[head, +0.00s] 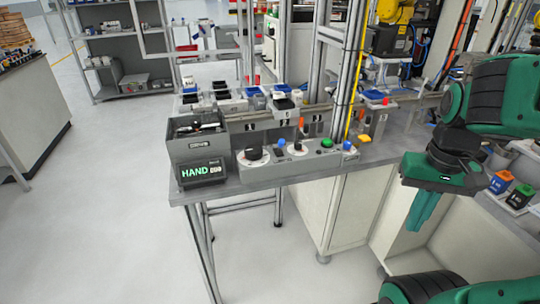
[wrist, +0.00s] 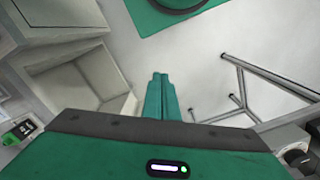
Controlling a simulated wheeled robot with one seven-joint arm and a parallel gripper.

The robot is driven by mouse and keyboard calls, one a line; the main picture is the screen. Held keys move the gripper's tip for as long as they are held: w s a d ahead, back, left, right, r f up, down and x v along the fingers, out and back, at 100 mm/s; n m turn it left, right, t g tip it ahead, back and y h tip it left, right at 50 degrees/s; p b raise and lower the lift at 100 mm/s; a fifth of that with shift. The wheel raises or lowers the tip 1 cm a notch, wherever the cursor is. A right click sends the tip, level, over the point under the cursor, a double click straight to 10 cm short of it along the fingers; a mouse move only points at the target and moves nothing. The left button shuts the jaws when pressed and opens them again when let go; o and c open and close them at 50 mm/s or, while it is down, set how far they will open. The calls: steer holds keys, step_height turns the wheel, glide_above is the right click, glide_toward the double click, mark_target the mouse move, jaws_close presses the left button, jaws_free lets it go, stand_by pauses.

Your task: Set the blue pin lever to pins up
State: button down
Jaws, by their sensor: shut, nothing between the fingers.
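In the head view, two blue knobs show on the grey control panel (head: 315,158) at the table's front edge. One blue knob (head: 281,143) stands between two dials, and a blue ball knob (head: 347,146) is at the panel's right end. I cannot tell which is the pin lever, nor its setting. My gripper (head: 421,224) hangs at the right, apart from the panel, in front of the table's open cabinet. Its green fingers are together and empty, pointing down. In the wrist view, the closed fingers (wrist: 158,78) point over the floor.
A box with a lit HAND display (head: 200,172) stands left of the panel. A green button (head: 326,143) and yellow part (head: 364,138) are near the right knob. A metal upright (head: 345,75) rises behind the panel. Orange and green blocks (head: 519,195) lie far right. Floor at left is free.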

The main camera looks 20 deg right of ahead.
steer(key=w+f+n+g+h, duration=0.1)
steer(key=w+f+g+h, duration=0.3)
steer(key=w+f, duration=0.45)
steer(key=n+t+h, duration=1)
steer(key=t+h, duration=0.3)
steer(key=t, duration=0.6)
glide_toward(279, 144)
steer(key=v, duration=0.8)
steer(key=shift+d+r+y, duration=0.1)
steer(key=shift+r+y, duration=0.15)
steer(key=shift+y, duration=0.05)
steer(key=x, duration=1.4)
steer(key=shift+d, duration=0.15)
steer(key=shift+a, duration=0.2)
